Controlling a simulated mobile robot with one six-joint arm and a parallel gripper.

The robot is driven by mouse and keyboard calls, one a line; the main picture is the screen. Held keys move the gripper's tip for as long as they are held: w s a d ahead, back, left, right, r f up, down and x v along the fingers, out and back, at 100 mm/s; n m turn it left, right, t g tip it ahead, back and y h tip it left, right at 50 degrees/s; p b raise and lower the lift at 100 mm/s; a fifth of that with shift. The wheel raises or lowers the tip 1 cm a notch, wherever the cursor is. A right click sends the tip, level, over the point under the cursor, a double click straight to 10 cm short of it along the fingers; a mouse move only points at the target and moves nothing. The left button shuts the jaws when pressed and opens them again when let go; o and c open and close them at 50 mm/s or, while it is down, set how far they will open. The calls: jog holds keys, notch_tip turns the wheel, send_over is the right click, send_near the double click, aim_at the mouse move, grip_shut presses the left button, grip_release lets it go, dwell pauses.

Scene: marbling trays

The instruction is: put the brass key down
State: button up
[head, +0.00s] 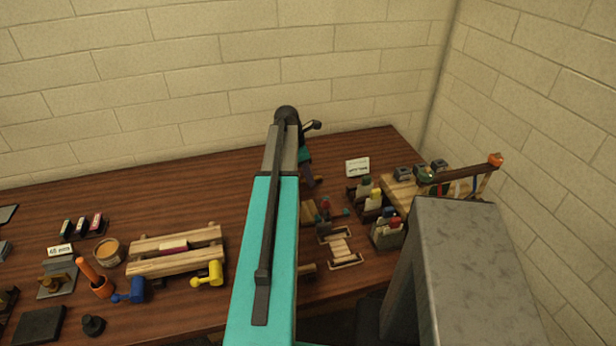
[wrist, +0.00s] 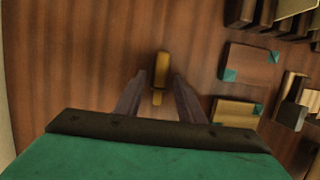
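The brass key (wrist: 161,70) shows in the wrist view as a small yellow-brown piece over the wooden table top, between and slightly beyond my fingertips. My gripper (wrist: 160,80) has its two dark fingers spread, with a visible gap on both sides of the key. Neither finger appears to touch it. The key seems to lie on the table, but its exact height is hard to tell.
Wooden pieces with teal corners (wrist: 250,62) lie right of my gripper in the wrist view; the table left of it is bare. In the head view, a white card (head: 357,167) and racks (head: 388,233) stand right of my arm, a wooden frame (head: 150,266) left.

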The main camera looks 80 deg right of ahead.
jog(key=shift+r, duration=0.15)
jog(key=b+v, duration=0.2)
jog(key=v, duration=1)
dwell(0.4)
dwell(0.5)
